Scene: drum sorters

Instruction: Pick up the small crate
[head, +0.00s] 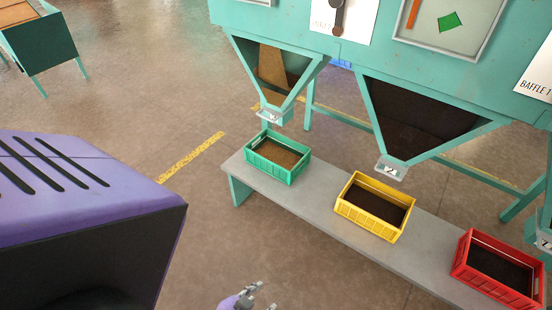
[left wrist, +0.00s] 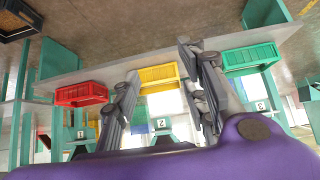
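Three small open crates stand in a row on a grey bench: a green crate (head: 277,157), a yellow crate (head: 374,206) and a red crate (head: 498,268). Each has dark or brown stuff inside. The left wrist view also shows the green crate (left wrist: 250,58), the yellow crate (left wrist: 158,77) and the red crate (left wrist: 81,95). My left gripper (head: 262,298) is at the bottom edge of the head view, in front of the bench and apart from the crates. In the left wrist view its two fingers (left wrist: 160,65) are spread with nothing between them. My right gripper is not visible.
The grey bench (head: 232,170) runs from the middle to the lower right. A teal machine with hoppers (head: 350,62) hangs over its back, with small numbered spouts (head: 391,168) above the crates. A teal bin (head: 40,45) stands far left. The floor before the bench is clear.

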